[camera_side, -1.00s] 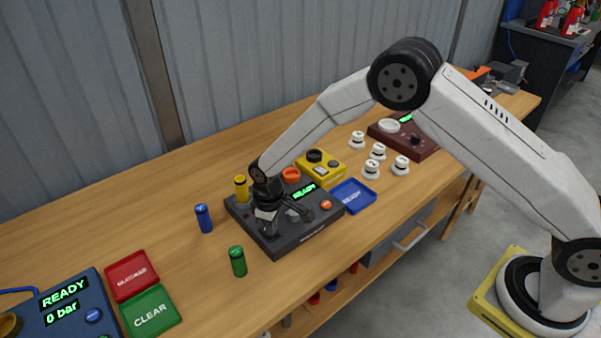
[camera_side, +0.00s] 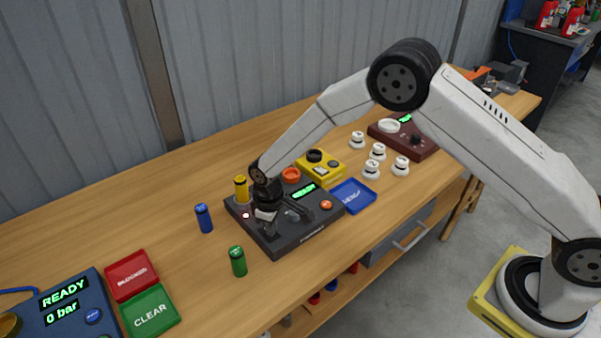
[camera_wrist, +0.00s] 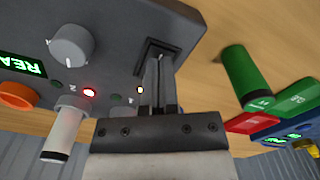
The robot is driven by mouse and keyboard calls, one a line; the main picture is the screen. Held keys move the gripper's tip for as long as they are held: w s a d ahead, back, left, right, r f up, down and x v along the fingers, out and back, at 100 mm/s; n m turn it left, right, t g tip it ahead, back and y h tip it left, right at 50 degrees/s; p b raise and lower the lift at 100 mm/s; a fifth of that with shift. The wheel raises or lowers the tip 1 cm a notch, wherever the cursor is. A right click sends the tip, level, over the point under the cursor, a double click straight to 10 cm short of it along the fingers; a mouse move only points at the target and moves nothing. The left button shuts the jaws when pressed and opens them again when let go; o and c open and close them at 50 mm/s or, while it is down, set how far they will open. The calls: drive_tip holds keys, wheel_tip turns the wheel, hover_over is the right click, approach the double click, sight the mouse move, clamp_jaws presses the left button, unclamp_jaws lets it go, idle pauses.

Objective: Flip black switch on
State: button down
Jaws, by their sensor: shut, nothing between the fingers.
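A dark grey control box (camera_side: 300,238) with a green READY display stands on the bench. My gripper (camera_side: 267,230) is down at the left end of its top. In the wrist view, my gripper (camera_wrist: 157,60) is shut and empty, its fingertips at a black switch plate (camera_wrist: 174,53). The fingers cover most of the switch, so I cannot tell its lever position. A red lamp (camera_wrist: 89,93) glows on the box beside the fingers and also shows in the side view (camera_side: 245,215). A grey knob (camera_wrist: 71,45) sits nearby.
A yellow cylinder (camera_side: 241,189) stands at the box's back left corner. Blue (camera_side: 203,218) and green (camera_side: 237,261) cylinders stand on bare wood to the left. A blue tray (camera_side: 353,196) and a yellow device (camera_side: 320,165) are close to the box.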

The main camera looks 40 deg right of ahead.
drive_tip(key=shift+r, duration=3.2)
drive_tip(key=shift+r, duration=0.1)
drive_tip(key=shift+s+d+r, duration=0.1)
drive_tip(key=shift+d, duration=0.1)
drive_tip(key=s+d+r+m+t, duration=0.1)
drive_tip(key=s+d+r+m, duration=0.2)
drive_tip(key=s+d, duration=0.4)
drive_tip(key=s+d+r+m+t, duration=0.1)
drive_tip(key=s+d+r+m, duration=0.2)
drive_tip(key=s, duration=1.1)
drive_tip(key=d+r, duration=0.3)
drive_tip(key=d, duration=0.2)
drive_tip(key=shift+d+t, duration=0.3)
